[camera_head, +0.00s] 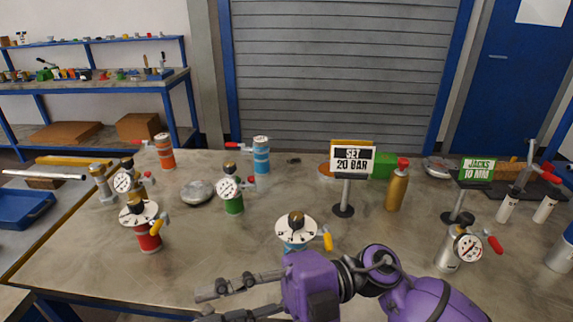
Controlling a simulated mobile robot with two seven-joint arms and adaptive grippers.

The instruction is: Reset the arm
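My purple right arm (420,297) comes in from the lower right and reaches left across the table's front. Its gripper (204,305) points left, low in the picture, with its two grey fingers apart and nothing seen between them. The lower finger is partly cut off by the bottom edge. My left arm and gripper are out of view. A blue vessel with a white dial top and yellow handle (296,229) stands just behind my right wrist, its lower part hidden by the arm.
A red vessel (148,240), a green gauge vessel (233,203) and a silver gauge vessel (450,258) stand on the table (190,270). A "SET 20 BAR" sign (352,160), gold bottle (396,190) and "JACKS 10 MM" sign (477,170) stand behind. The table's front left is bare.

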